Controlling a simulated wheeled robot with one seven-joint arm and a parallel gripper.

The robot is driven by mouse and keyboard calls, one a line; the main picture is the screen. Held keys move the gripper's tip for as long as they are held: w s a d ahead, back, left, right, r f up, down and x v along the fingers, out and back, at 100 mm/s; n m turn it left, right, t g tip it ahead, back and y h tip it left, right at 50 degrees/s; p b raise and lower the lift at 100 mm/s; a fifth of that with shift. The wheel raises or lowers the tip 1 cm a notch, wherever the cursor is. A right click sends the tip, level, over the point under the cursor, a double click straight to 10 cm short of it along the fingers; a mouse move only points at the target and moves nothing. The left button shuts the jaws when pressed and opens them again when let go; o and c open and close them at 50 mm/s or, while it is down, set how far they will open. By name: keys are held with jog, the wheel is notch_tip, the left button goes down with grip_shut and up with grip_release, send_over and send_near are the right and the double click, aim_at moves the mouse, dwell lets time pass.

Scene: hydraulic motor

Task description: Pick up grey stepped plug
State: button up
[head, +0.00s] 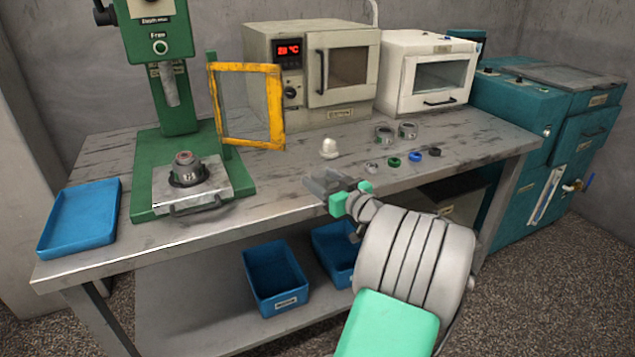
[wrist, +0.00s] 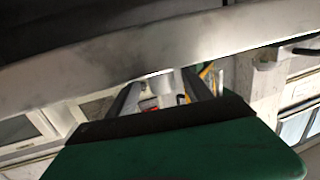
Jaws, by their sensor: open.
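The grey stepped plug (head: 329,148) is a small pale piece, wider below and narrower on top. It stands upright on the grey workbench near its middle in the head view. My gripper (head: 322,184) is at the bench's front edge, in front of the plug and apart from it. Its jaws are open and nothing is seen held. The two fingers also show in the wrist view (wrist: 163,90), with a pale shape between them that I cannot name for sure.
A green press (head: 165,110) with a yellow-framed guard (head: 279,105) stands left of the plug. Metal rings (head: 384,133) and several small coloured rings (head: 415,156) lie to its right. Ovens (head: 345,115) stand behind. A blue tray (head: 68,245) sits at the left.

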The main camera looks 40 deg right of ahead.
jog(key=w, duration=0.4)
jog(key=shift+w, duration=0.25)
jog(key=shift+c, duration=0.3)
jog(key=shift+s, duration=0.1)
grip_shut()
dwell(0.6)
